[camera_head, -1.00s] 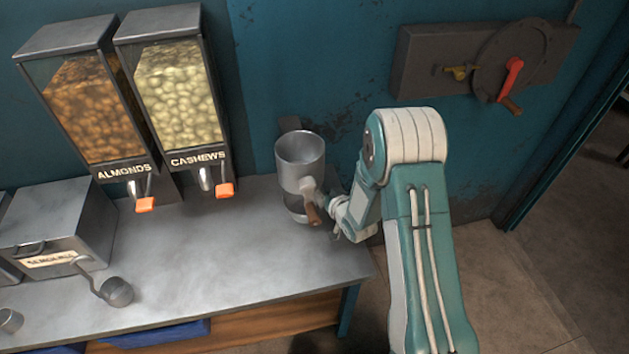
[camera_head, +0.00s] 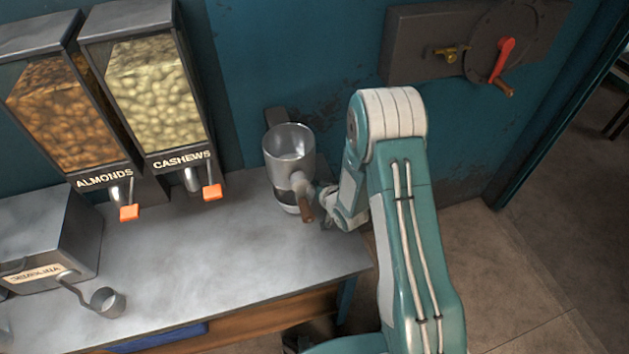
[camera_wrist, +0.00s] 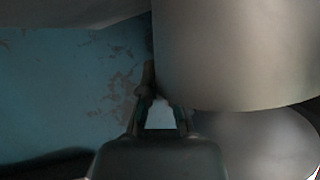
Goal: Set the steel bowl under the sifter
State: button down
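The sifter (camera_head: 288,158) is a grey metal cylinder with an open top, mounted on the blue wall above the counter's right end. Its crank has a brown wooden grip (camera_head: 306,207). A rounded metal surface (camera_head: 286,196), seemingly the steel bowl, shows low under the sifter, partly hidden by the crank. In the wrist view the sifter (camera_wrist: 235,50) fills the upper right, with a pale curved surface (camera_wrist: 255,140) below it. My gripper (camera_wrist: 163,100) is beside them, its fingers apart with a gap between. I see nothing clearly held. Whether a finger touches the bowl is unclear.
Almond (camera_head: 68,125) and cashew (camera_head: 150,100) dispensers stand at the left. A wall box with a red crank (camera_head: 503,60) is at upper right.

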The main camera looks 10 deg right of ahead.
jog(key=shift+a+f, duration=0.25)
jog(key=shift+a, duration=0.1)
jog(key=c, duration=1.3)
grip_release()
jog(key=shift+a, duration=0.1)
jog(key=o, duration=0.5)
jog(key=shift+d, duration=0.3)
